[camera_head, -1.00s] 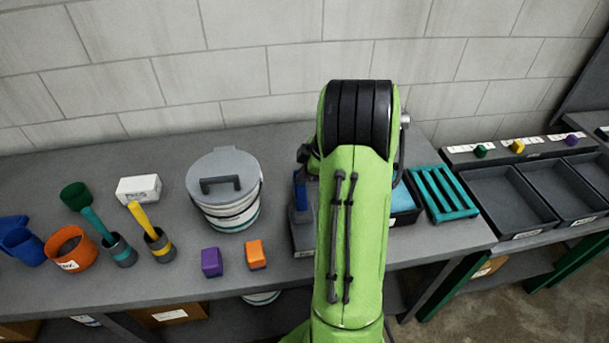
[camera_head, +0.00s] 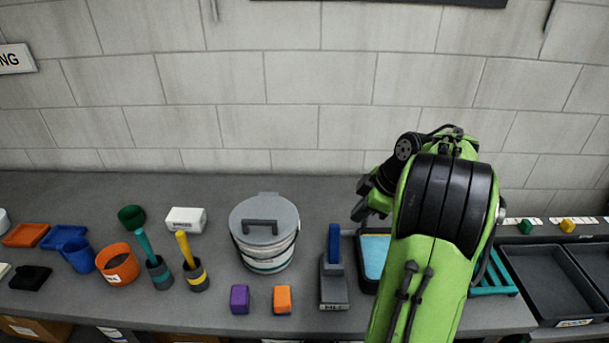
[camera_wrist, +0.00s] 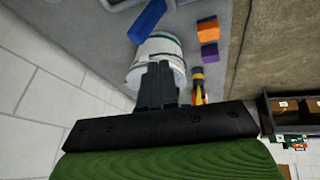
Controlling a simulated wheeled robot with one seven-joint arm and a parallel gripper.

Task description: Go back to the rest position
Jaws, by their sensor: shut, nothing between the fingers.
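My gripper (camera_head: 364,203) is raised above the bench, to the left of my green arm's black-banded joint and in front of the wall. In the wrist view my gripper's dark fingers (camera_wrist: 158,82) are together with nothing between them. They overlap the view of the white lidded bucket (camera_wrist: 160,46), which shows whole in the head view (camera_head: 264,235). My arm hides part of the blue-lined tray (camera_head: 374,255) and the teal rack (camera_head: 495,275).
A grey stand with a blue upright (camera_head: 334,285), an orange block (camera_head: 283,299) and a purple block (camera_head: 240,299) are on the bench. Cups with tools, an orange pot (camera_head: 117,265) and a white box (camera_head: 186,220) stand left. Dark bins (camera_head: 545,280) are right.

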